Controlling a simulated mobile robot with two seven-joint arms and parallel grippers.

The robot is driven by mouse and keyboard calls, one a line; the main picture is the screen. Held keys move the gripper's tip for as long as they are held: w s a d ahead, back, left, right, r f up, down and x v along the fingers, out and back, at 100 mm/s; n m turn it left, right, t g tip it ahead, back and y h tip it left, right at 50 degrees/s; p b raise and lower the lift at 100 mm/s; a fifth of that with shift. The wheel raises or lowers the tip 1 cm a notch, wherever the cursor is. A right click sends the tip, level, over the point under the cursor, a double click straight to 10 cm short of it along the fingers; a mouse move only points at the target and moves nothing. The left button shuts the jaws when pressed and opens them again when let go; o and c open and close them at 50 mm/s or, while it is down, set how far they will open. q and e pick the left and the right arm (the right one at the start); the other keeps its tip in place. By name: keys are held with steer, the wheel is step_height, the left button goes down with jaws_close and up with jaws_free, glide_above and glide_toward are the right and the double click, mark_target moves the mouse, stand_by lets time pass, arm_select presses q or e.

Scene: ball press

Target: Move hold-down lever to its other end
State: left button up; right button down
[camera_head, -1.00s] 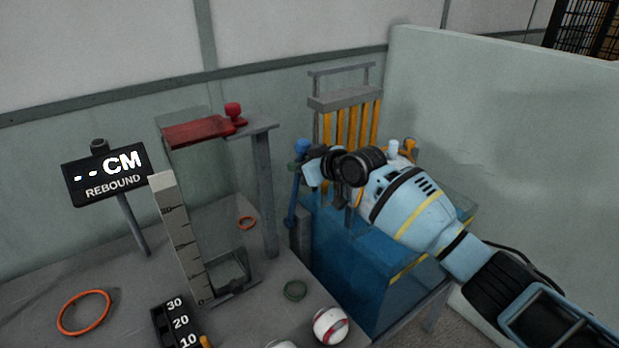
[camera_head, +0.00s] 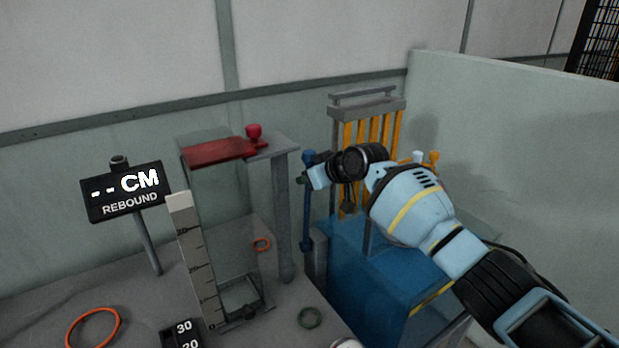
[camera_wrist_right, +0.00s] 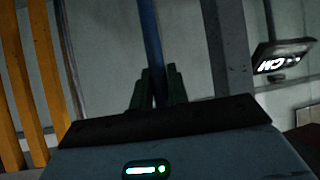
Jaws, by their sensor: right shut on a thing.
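The hold-down lever is a blue bar with a round blue knob (camera_head: 309,157). It stands nearly upright at the left front corner of the blue tank. My right gripper (camera_head: 304,179) is shut on the lever just below the knob and partly hides it. In the right wrist view the blue bar (camera_wrist_right: 151,45) runs between the dark fingers of my right gripper (camera_wrist_right: 158,88). The bar's lower part (camera_head: 307,220) shows below the gripper in the head view. My left gripper is not in view.
The blue tank (camera_head: 362,275) and yellow-barred frame (camera_head: 367,102) stand beside and behind my right gripper. A grey post (camera_head: 283,215) with a red plate (camera_head: 218,152) is close left. Further left are the ruler (camera_head: 197,260) and rebound sign (camera_head: 125,191). A pale panel (camera_head: 520,140) bounds the right.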

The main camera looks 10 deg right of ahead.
steer(key=c, duration=1.7)
jaws_free()
steer(key=shift+w+r, duration=0.1)
steer(key=shift+r, duration=0.1)
steer(key=o, duration=0.3)
steer(key=shift+w+a+f, duration=0.15)
steer(key=shift+w, duration=0.05)
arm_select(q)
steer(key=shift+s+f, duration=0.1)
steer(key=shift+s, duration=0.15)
arm_select(e)
steer(key=shift+o, duration=0.2)
steer(key=shift+s, duration=0.1)
